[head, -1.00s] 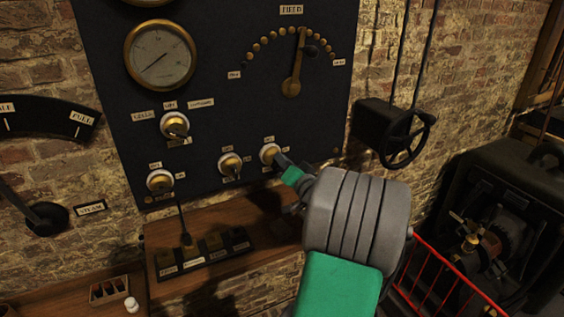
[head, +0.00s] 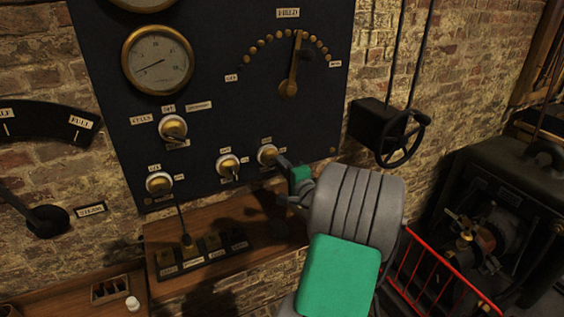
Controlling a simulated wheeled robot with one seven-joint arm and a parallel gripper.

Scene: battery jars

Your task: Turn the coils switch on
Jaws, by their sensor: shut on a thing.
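A row of round brass-and-white rotary switches sits low on the dark panel. The rightmost switch (head: 266,153) is at my gripper. My gripper (head: 281,159) is shut on this switch's handle, reaching in from the lower right. My wrist hides part of the panel's lower right. A middle switch (head: 228,166) and a left switch (head: 159,183) stand free, and another switch (head: 173,128) sits higher, beside a plate that seems to read CELLS. The small plates by the lower switches are too blurred to read, so I cannot tell which one is the coils switch.
A round gauge (head: 157,60) and a field lever (head: 292,70) sit above on the panel. A wooden shelf (head: 220,266) juts out below. A black handwheel (head: 403,139) is to the right. A red railing (head: 437,271) stands before dark machinery at lower right.

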